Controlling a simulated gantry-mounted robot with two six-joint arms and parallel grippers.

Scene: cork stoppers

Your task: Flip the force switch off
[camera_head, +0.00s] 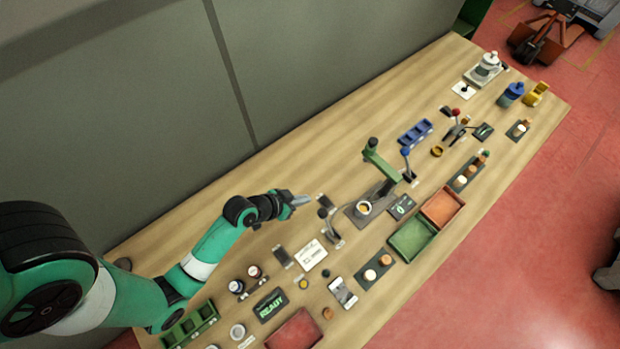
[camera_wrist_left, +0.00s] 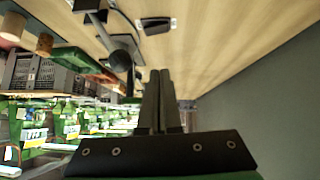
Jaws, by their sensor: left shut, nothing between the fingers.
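My left gripper (camera_head: 301,199) is shut and empty, held over the back part of the wooden table (camera_head: 240,195). Its two fingers (camera_wrist_left: 160,98) lie together in the left wrist view. A small dark switch-like piece (camera_head: 325,201) with a pale label sits just right of the fingertips. A small black block (camera_wrist_left: 156,25) on a pale plate lies beyond the fingertips in the left wrist view. Neither is clearly readable as the force switch, and its on or off position cannot be told. My right gripper is out of view.
A grey lever device (camera_head: 331,229) stands close to the right of the left gripper; a dark lever with a round end (camera_wrist_left: 121,55) shows in the wrist view. A green press (camera_head: 381,160), a green tray (camera_head: 412,238) and a READY display (camera_head: 270,305) stand around. The back strip is clear.

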